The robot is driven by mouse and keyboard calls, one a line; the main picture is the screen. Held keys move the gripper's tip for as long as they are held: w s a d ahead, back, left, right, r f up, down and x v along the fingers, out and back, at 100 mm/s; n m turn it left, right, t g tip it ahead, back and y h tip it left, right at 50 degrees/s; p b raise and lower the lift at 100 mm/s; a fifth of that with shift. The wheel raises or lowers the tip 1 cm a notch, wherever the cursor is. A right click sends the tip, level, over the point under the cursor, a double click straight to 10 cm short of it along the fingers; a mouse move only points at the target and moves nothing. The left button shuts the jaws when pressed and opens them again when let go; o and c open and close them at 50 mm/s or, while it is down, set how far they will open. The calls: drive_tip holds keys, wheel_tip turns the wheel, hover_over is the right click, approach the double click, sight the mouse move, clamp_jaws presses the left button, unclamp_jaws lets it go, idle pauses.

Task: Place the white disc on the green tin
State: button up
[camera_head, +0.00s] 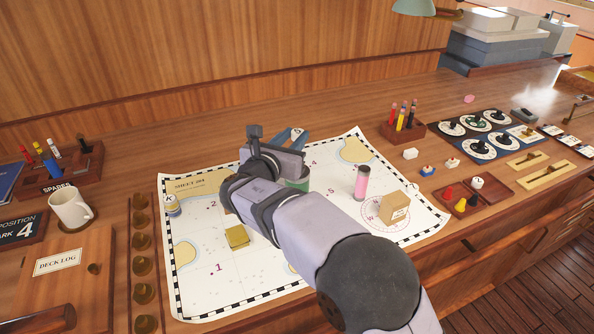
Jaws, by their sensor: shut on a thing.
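The green tin (298,184) stands on the chart near its middle, partly covered by my arm. My gripper (272,138) is over the back part of the chart, behind and slightly left of the tin in the picture. A pale round-topped piece marked K (172,201) stands at the chart's left edge. I cannot tell whether it is the white disc, and I see no other clear white disc on the chart.
A pink cylinder (361,183), a cardboard box (393,208) and a yellow block (237,237) stand on the chart (205,290). A blue item (291,137) lies by my gripper. A mug (72,209) is left; a pen rack (402,128) is right. The chart's front left is mostly clear.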

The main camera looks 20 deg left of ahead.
drive_tip(key=shift+a, duration=0.1)
drive_tip(key=shift+f+p, duration=1.25)
drive_tip(key=shift+f, duration=3.8)
drive_tip(key=shift+f, duration=0.2)
drive_tip(key=o, duration=1)
drive_tip(key=shift+r, duration=0.2)
drive_tip(key=s+b, duration=0.1)
drive_tip(key=s, duration=0.3)
drive_tip(key=s+r+b, duration=0.1)
drive_tip(key=s, duration=0.3)
drive_tip(key=s+b, duration=0.1)
drive_tip(key=s, duration=0.3)
drive_tip(key=shift+d+r+b, duration=0.25)
drive_tip(key=shift+r+b, duration=0.05)
drive_tip(key=shift+r, duration=0.1)
